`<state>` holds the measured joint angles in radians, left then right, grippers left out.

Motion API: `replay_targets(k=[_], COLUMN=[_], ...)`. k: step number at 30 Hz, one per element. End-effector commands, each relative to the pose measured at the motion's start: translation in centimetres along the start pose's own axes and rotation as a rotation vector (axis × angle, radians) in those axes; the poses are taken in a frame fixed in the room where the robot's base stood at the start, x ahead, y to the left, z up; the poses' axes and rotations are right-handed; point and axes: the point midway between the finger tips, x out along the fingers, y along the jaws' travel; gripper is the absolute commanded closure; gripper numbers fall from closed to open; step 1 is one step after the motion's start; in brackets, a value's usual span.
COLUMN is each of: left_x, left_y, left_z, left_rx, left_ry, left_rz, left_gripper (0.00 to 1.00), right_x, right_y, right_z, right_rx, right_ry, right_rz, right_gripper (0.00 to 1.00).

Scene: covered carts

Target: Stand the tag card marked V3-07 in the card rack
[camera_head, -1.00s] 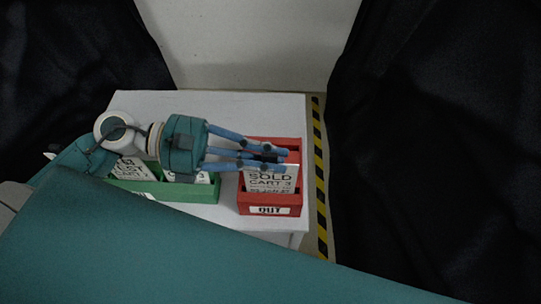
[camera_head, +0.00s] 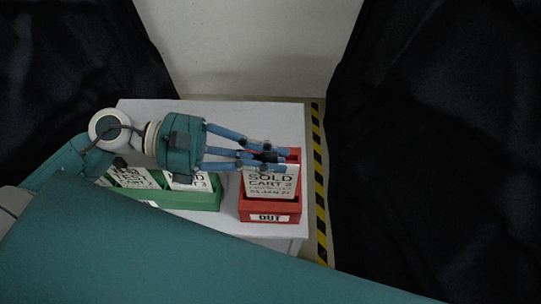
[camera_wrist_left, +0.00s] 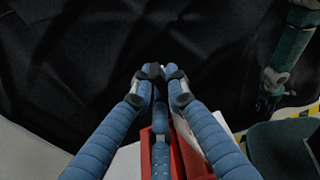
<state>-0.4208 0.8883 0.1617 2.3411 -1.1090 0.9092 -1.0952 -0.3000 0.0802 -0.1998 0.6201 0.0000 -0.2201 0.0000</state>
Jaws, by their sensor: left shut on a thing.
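A white card (camera_head: 269,184) with black print that reads SOLD and CART stands at the red rack (camera_head: 270,208) labelled OUT. No V3-07 marking is readable. My left gripper (camera_head: 272,156) is shut at this card's top edge, above the rack; its fingers partly hide the grip. In the left wrist view the fingertips (camera_wrist_left: 158,72) are close together, with the white card (camera_wrist_left: 226,125) beside the right finger and the red rack (camera_wrist_left: 184,155) below. What looks like my right gripper (camera_wrist_left: 270,88) hangs in the upper right, too dark to read its fingers.
A green rack (camera_head: 205,198) holding white cards (camera_head: 135,178) stands left of the red one, partly behind my arm. Both stand on a pale cart top (camera_head: 265,115), clear at the back. Black drapes (camera_head: 430,140) flank it. Yellow-black floor tape (camera_head: 319,180) runs along its right.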

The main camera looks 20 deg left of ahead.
Motion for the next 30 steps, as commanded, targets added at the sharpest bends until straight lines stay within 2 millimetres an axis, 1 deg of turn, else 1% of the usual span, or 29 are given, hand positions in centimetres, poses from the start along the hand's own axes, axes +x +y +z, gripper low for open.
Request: replay_targets(k=[2,16,24,30], left_x=[-0.05,-0.05,-0.01,-0.04], left_y=[-0.02,-0.01,-0.01,-0.01], left_z=[0.27,0.22,0.12,0.23], left_rx=[0.000,0.000,0.002,0.001], left_ry=[0.000,0.000,0.000,0.000], left_rz=[0.000,0.000,0.000,0.000], left_gripper=[1.00,1.00,1.00,1.00], right_x=[-0.18,-0.12,0.42,0.39], right_y=[0.03,0.03,0.01,0.02], right_z=[-0.02,-0.02,0.03,0.03], right_rx=[0.000,0.000,0.000,0.000], right_ry=[0.000,0.000,0.000,0.000], right_rz=[0.000,0.000,0.000,0.000], right_gripper=[0.60,0.60,0.60,0.60])
